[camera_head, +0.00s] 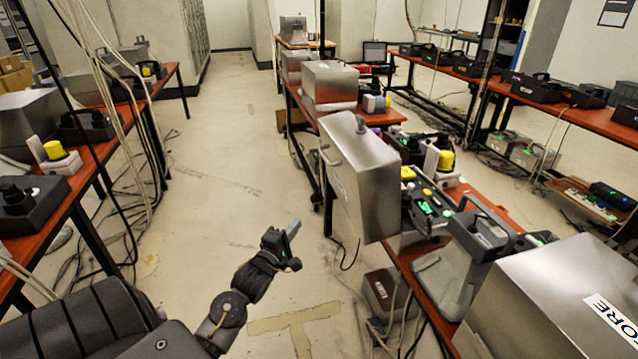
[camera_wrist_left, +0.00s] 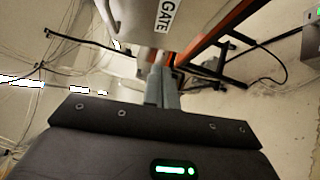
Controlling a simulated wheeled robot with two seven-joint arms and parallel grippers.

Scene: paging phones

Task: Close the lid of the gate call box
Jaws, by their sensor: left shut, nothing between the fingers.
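The gate call box's silver metal lid (camera_head: 370,180) stands raised on the table edge, leaning out over the aisle, with a white label on its aisle-side face. In the left wrist view, the grey lid (camera_wrist_left: 135,18) carries a label reading GATE. A black unit with green lights (camera_head: 428,203) sits to the right of the lid in the head view. My left gripper (camera_head: 291,230) is in the aisle, left of and below the lid, shut and empty. Its fingers (camera_wrist_left: 162,82) point towards the lid in the wrist view; whether they touch it is unclear there. My right gripper is not in view.
Another silver box labelled FORE (camera_head: 545,300) stands at the front right. Further silver boxes (camera_head: 330,82) are behind the lid. An orange-topped table (camera_head: 28,232) with black units lines the left. The aisle floor (camera_head: 220,150) is mostly open, with cables along the tables.

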